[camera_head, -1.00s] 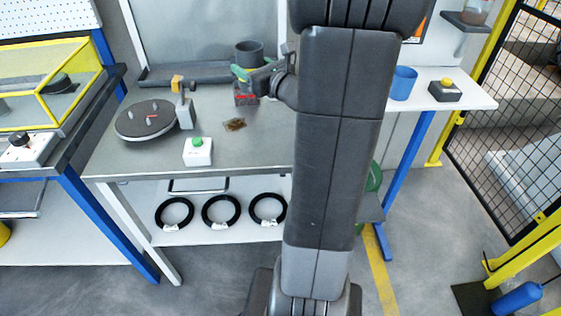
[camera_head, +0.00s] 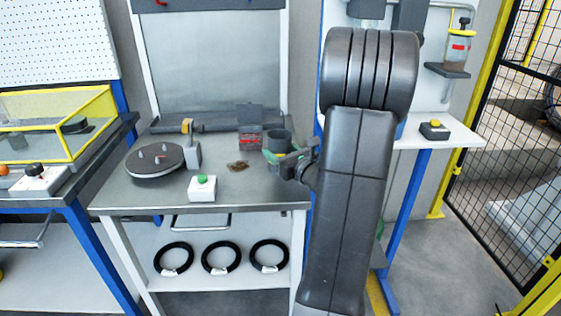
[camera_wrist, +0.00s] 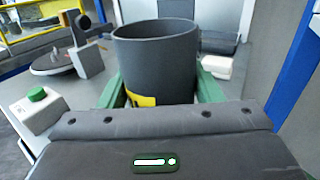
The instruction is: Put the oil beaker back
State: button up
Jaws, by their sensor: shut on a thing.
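The oil beaker appears to be the dark grey, open-topped cup (camera_head: 278,139) at the right part of the grey workbench (camera_head: 120,199). In the wrist view the beaker (camera_wrist: 157,62) is upright, with a yellow label partly hidden low on its near side. My gripper (camera_head: 282,156) is shut on the beaker. Its green fingers (camera_wrist: 160,88) lie on either side of it. The beaker's bottom is hidden, so I cannot tell whether it touches the bench.
A red-labelled grey box (camera_head: 250,142) stands left of the beaker, near a brown patch (camera_head: 238,166). A turntable (camera_head: 150,163) and a green-button box (camera_head: 202,188) are further left.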

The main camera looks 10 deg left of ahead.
jog(key=shift+f, duration=1.35)
jog(key=shift+f, duration=0.1)
jog(key=o, duration=1.1)
jog(key=shift+o, duration=0.2)
jog(key=shift+r, duration=0.25)
jog(key=v, duration=1.2)
jog(key=shift+s+f+b, duration=0.1)
jog(key=shift+b, duration=0.25)
